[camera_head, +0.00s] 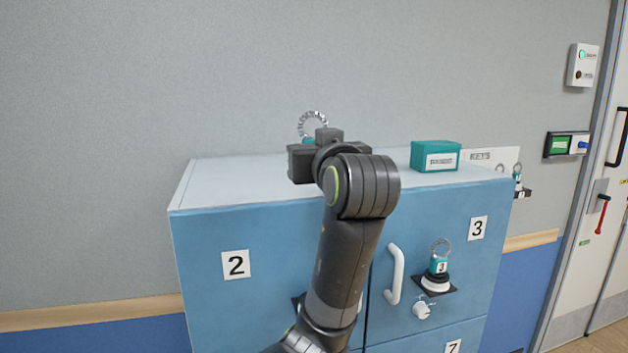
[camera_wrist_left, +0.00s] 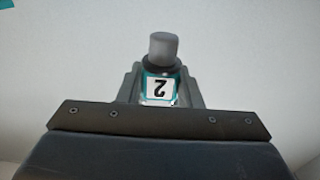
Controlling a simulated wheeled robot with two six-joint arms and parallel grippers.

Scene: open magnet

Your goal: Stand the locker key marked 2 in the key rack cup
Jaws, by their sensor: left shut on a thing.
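My left gripper (camera_head: 315,150) is above the locker top, seen from behind with its fingertips mostly hidden by its own body. In the left wrist view, it is shut on the locker key marked 2 (camera_wrist_left: 160,87), a teal tag with a white label, upside down in that picture. A grey cylinder shows just beyond the tag. In the head view, a coiled metal ring (camera_head: 313,124) and a bit of teal rise behind the gripper. The key rack (camera_head: 482,155), a white board reading KEYS, is on the wall at right, partly hidden by the locker. My right gripper is out of view.
A teal box (camera_head: 435,157) sits on the blue locker's top (camera_head: 225,179), right of the gripper. A key marked 3 (camera_head: 438,264) stands on locker door 3 beside a white handle (camera_head: 394,274). Another key (camera_head: 518,177) is at the rack. A door stands far right.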

